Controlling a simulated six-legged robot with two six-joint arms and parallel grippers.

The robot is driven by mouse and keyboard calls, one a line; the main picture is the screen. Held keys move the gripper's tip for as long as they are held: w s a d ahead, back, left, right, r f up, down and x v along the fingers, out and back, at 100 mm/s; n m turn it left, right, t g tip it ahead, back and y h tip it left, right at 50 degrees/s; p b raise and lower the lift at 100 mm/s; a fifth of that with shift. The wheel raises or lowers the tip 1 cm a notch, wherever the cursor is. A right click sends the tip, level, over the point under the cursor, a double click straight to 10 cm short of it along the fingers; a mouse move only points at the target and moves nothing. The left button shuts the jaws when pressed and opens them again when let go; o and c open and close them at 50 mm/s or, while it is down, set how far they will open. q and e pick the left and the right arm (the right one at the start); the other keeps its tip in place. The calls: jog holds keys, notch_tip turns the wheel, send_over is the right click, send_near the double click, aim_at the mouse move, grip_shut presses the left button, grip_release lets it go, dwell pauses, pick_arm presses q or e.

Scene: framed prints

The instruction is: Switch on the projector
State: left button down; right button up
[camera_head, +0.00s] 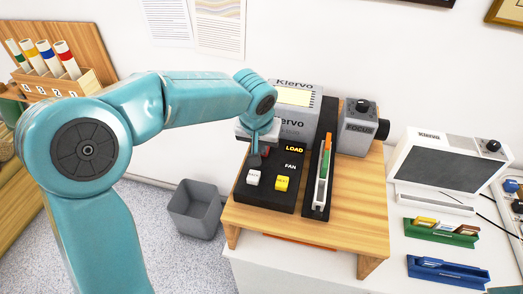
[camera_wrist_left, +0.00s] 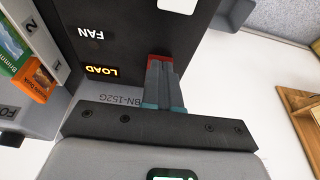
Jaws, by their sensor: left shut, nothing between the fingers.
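The projector (camera_head: 295,97) is a grey and black unit on a wooden stand. Its black control panel (camera_head: 268,196) carries a white button (camera_head: 253,177), a yellow button (camera_head: 282,183), a FAN label and a LOAD label lit amber. My left gripper (camera_head: 255,158) is shut and empty, pointing down at the panel's back left part. In the left wrist view its fingertips (camera_wrist_left: 164,72) are at a red part (camera_wrist_left: 156,59) on the panel, probably a switch, and partly cover it. I cannot tell whether they touch it. My right gripper is not in view.
A slide tray (camera_head: 322,170) and the FOCUS block (camera_head: 359,127) stand right of the panel. A grey bin (camera_head: 194,210) is on the floor at left. A grey-screened viewer (camera_head: 440,168), a green tray (camera_head: 441,233) and a blue tray (camera_head: 447,273) occupy the right.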

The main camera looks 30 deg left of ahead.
pick_arm(q)
jog(key=shift+p, duration=0.8)
jog(key=shift+w, duration=0.2)
jog(key=shift+w+a+r+p, duration=0.15)
jog(key=shift+w+r+p, duration=0.2)
jog(key=shift+p, duration=0.25)
jog(key=shift+w, duration=0.25)
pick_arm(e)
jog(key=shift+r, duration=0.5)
pick_arm(q)
jog(key=shift+s, duration=0.1)
